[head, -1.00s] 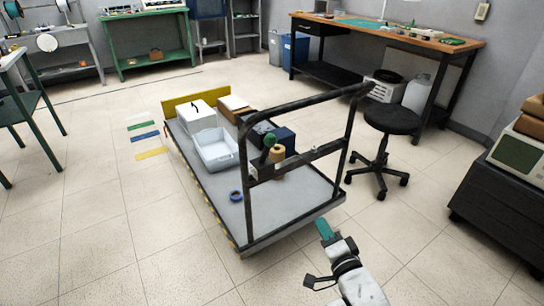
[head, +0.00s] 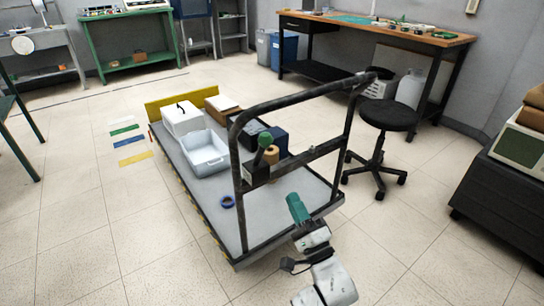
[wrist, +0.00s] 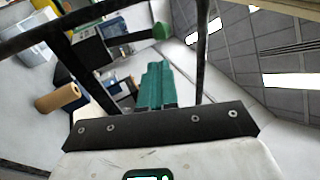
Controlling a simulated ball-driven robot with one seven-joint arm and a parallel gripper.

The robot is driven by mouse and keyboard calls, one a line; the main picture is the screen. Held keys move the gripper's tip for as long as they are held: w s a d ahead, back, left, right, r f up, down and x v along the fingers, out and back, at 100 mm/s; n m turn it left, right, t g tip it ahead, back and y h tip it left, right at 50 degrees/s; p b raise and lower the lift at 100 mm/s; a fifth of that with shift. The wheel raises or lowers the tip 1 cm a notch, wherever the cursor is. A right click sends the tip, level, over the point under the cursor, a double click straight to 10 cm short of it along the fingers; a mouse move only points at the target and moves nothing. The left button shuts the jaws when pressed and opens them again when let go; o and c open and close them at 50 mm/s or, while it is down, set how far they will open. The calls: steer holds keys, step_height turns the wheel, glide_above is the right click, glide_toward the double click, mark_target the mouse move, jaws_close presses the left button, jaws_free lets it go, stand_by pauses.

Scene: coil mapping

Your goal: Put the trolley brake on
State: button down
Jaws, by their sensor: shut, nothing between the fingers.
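The trolley (head: 190,190) is a flat grey platform with a black tube handle frame (head: 238,170) at its near end. A lever with a green knob (head: 265,140) stands up from a dark box (head: 256,173) on the frame's crossbar. In the wrist view the green knob (wrist: 162,31) shows beyond my fingertips, near the frame's tubes. My gripper (head: 292,197), with teal fingers, is shut and empty. In the head view it is below and right of the lever, in front of the crossbar. It is apart from the knob.
The trolley carries a pale blue tray (head: 205,155), white box (head: 182,119), tan roll (head: 271,154) and blue tape ring (head: 227,201). A black stool (head: 388,117) stands close on the right, with a dark cabinet (head: 505,190) beyond. The near floor is clear.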

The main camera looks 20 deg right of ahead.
mark_target(267, 146)
steer(key=b+x, duration=0.2)
steer(key=x, duration=1.2)
steer(key=shift+r, duration=0.1)
